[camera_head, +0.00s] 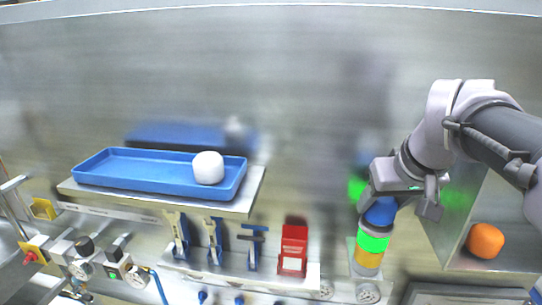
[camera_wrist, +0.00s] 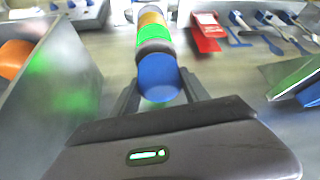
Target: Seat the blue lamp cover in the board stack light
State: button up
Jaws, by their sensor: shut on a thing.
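The blue lamp cover (camera_head: 380,212) is between the fingers of my gripper (camera_head: 403,204), directly above the stack light's lit green section (camera_head: 373,242). An amber section (camera_head: 367,262) sits below the green one. In the wrist view the blue cover (camera_wrist: 158,78) lies between my gripper's two fingers (camera_wrist: 161,92), in line with the green section (camera_wrist: 151,35). A dark grey band (camera_wrist: 154,47) shows between blue and green. My gripper is shut on the cover. I cannot tell whether the cover touches the stack or is fully down in it.
A blue tray (camera_head: 130,168) on a shelf at left holds a white rounded piece (camera_head: 208,167). An orange piece (camera_head: 486,241) sits in a metal bin (camera_head: 455,235) at right. Clamps (camera_head: 215,240) and a red holder (camera_head: 294,249) stand left of the stack light.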

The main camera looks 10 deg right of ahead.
jog(key=shift+f+b, duration=0.6)
jog(key=shift+f, duration=0.05)
jog(key=o, duration=1.5)
jog(key=shift+c, duration=0.2)
jog(key=d+p+v, duration=0.1)
jog(key=p+v, duration=1)
jog(key=v, duration=0.7)
jog(key=shift+a+p, duration=0.3)
jog(key=shift+a, duration=0.1)
jog(key=shift+w+f, duration=0.1)
